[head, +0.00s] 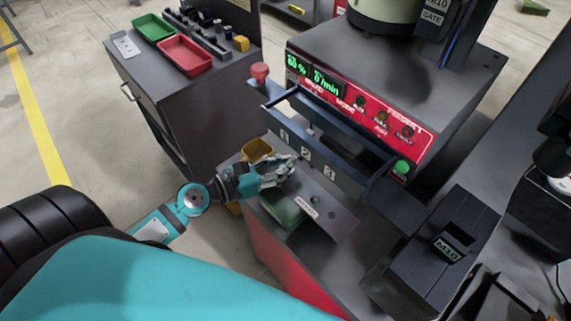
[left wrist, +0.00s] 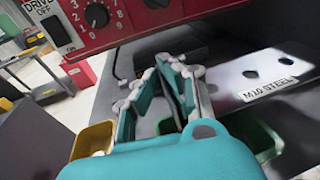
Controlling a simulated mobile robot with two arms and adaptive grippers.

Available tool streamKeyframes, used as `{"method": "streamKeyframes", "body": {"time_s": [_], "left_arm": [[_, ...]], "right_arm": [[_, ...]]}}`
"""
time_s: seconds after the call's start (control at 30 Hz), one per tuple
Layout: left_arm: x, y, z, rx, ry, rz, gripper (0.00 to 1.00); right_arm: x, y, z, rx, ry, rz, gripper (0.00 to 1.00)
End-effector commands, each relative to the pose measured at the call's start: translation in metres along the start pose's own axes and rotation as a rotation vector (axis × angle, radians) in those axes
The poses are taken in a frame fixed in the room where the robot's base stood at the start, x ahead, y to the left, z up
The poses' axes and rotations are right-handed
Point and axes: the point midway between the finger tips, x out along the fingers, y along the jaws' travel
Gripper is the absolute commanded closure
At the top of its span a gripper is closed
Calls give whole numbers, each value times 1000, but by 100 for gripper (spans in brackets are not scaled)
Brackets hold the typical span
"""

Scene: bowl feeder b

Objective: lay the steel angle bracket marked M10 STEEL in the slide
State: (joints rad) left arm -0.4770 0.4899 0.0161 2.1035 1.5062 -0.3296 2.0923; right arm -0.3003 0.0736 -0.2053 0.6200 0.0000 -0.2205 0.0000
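The steel angle bracket (head: 335,222) is a grey plate with holes and a white label, in front of the feeder in the head view. In the left wrist view the bracket (left wrist: 235,92) reads M10 STEEL and lies just right of the fingers. My left gripper (head: 287,167) is at the bracket's upper left end; in the left wrist view its fingers (left wrist: 160,90) are apart, with no object clearly between them. The dark channel marked 1, 2, 3 (head: 335,170), apparently the slide, runs along the feeder's front just beyond the gripper. My right gripper is not in view.
A yellow bin (head: 257,148) is left of the gripper, and a green bin (head: 283,210) is partly under the bracket. The red feeder panel (head: 350,103) stands behind the channel. A dark box marked M10 (head: 425,240) is at the right. Red tray (head: 186,55) sits on the cabinet.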

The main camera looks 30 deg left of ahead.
Motion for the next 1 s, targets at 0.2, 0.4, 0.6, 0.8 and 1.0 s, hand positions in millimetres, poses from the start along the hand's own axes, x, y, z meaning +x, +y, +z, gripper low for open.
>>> {"method": "streamKeyframes", "body": {"time_s": [0.2,0.4,0.6,0.8,1.0], "left_arm": [[10,8,-10,-5,-1,-1,100],[13,9,-34,-4,-2,-1,100],[13,9,-33,-1,-2,-1,100],[13,9,-38,-2,-2,0,100],[13,9,-37,0,1,-1,72]], "right_arm": [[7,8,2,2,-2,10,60],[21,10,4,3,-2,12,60],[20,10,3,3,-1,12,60],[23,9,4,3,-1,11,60],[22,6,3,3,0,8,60]]}}
